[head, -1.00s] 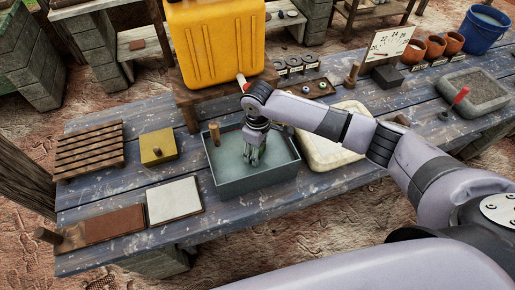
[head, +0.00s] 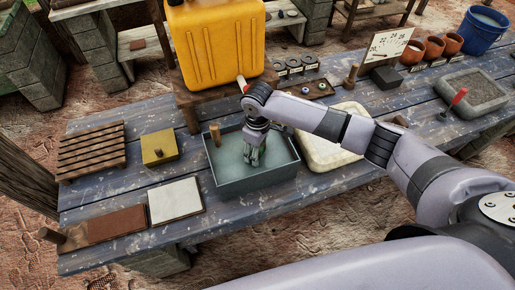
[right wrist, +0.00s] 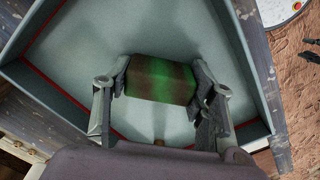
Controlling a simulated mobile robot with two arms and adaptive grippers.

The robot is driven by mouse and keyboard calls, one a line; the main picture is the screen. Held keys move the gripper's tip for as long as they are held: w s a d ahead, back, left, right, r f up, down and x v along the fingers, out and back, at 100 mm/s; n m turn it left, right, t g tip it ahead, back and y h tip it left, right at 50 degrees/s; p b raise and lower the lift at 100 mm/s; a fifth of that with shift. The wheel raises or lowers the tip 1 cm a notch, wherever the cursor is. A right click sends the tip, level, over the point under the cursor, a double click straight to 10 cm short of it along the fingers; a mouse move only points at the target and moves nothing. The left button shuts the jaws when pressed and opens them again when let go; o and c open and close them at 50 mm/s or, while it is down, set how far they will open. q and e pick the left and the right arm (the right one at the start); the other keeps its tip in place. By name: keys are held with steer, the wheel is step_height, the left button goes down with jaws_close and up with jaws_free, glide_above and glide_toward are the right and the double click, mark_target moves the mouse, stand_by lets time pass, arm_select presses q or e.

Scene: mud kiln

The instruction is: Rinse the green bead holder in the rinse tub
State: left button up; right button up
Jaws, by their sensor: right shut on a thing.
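The rinse tub (head: 262,182) is a grey rectangular tub with pale water, standing on the blue plank table (head: 330,190). My right gripper (head: 252,160) reaches down inside the tub. The holder is over or in the water; I cannot tell how deep. In the head view the holder is mostly hidden by the gripper. My left gripper is not in view.
A yellow jerrycan (head: 215,45) on a wooden stand is behind the tub. A yellow block (head: 158,147), a slatted rack (head: 90,150) and a white tile (head: 175,200) lie to the left. A cream tray (head: 330,155) is close at right. The table's front edge is near.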

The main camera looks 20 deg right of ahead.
steer(key=shift+f, duration=0.3)
stand_by(0.7)
steer(key=shift+r+p, duration=0.3)
steer(key=shift+p, duration=0.5)
steer(key=shift+f, duration=0.3)
stand_by(0.6)
step_height(320, 180, up, 4)
steer(key=p, duration=0.3)
steer(key=shift+f+p, duration=0.25)
steer(key=shift+p, duration=0.15)
step_height(320, 180, up, 3)
steer(key=shift+f+p, duration=0.1)
steer(key=shift+p, duration=1.1)
steer(key=shift+r, duration=2.8)
